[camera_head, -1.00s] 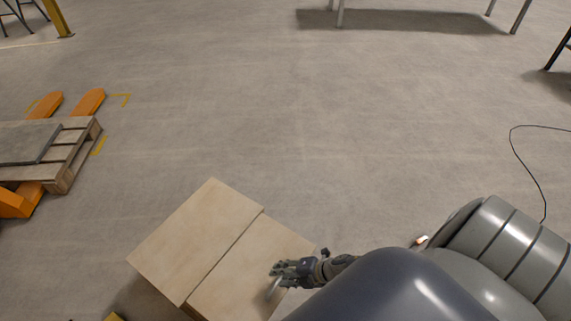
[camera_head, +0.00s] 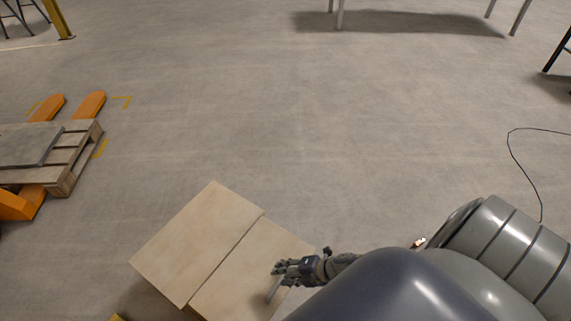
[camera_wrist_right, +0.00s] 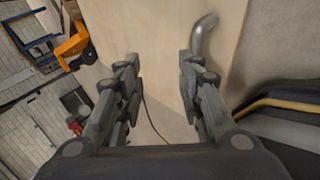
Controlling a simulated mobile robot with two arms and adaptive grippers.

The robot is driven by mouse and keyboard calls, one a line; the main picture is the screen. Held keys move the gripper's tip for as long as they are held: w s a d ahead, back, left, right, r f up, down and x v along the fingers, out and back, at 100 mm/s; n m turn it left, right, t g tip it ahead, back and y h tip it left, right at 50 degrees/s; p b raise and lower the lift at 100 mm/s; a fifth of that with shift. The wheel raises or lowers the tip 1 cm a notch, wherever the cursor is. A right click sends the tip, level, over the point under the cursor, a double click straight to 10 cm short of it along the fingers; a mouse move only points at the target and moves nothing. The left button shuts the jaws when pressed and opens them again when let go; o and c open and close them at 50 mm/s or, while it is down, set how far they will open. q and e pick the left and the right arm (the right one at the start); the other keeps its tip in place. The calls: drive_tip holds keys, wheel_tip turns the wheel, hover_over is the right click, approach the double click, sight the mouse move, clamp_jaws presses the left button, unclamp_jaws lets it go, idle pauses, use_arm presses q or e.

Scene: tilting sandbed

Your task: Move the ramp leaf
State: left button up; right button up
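The ramp leaf seems to be one of two pale wooden panels lying side by side at the bottom of the head view, a left panel (camera_head: 195,240) and a right panel (camera_head: 240,280), with a seam between them. A grey bent metal handle (camera_head: 273,291) stands on the right panel. My right gripper (camera_head: 279,274) is over that panel, close to the handle. In the right wrist view its fingers (camera_wrist_right: 157,75) are apart with nothing between them. The handle (camera_wrist_right: 203,40) shows behind and beside the right-hand finger there. My left gripper is not in view.
A wooden pallet (camera_head: 68,175) with a dark sheet sits on an orange pallet jack (camera_head: 88,104) at the left. A black cable (camera_head: 522,165) lies on the floor at the right. The floor beyond the panels (camera_head: 270,110) is clear.

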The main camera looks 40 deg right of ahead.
drive_tip(key=v, duration=0.8)
